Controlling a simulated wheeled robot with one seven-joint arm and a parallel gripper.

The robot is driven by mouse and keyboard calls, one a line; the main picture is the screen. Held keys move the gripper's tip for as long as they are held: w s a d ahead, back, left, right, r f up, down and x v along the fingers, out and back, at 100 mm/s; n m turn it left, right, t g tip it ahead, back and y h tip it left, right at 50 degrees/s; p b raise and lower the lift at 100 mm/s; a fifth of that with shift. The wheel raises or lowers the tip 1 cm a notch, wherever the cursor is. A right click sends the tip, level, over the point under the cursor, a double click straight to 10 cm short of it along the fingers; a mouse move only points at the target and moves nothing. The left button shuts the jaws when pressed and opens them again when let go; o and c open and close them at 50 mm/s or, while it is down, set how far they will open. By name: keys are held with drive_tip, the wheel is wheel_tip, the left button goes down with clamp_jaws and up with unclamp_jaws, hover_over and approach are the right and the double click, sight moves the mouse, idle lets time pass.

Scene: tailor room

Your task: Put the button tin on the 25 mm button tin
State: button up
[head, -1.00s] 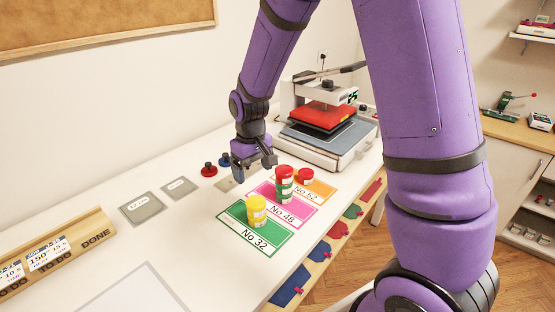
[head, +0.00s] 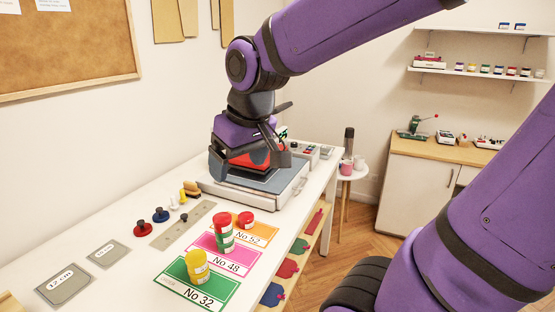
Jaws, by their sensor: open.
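My gripper (head: 270,156) is open and appears empty, in front of the red-and-grey press in the head view. Small tins with coloured lids stand in a row on the lower wall shelf (head: 485,74) at the right. My gripper is far from these shelves.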

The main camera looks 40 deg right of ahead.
drive_tip(key=s+d+r+t, duration=0.1)
drive_tip(key=s+r, duration=0.1)
drive_tip(key=s, duration=0.7)
drive_tip(key=shift+d+r+m, duration=0.15)
drive_tip(key=shift+r+m, duration=0.2)
drive_tip(key=shift+m, duration=0.05)
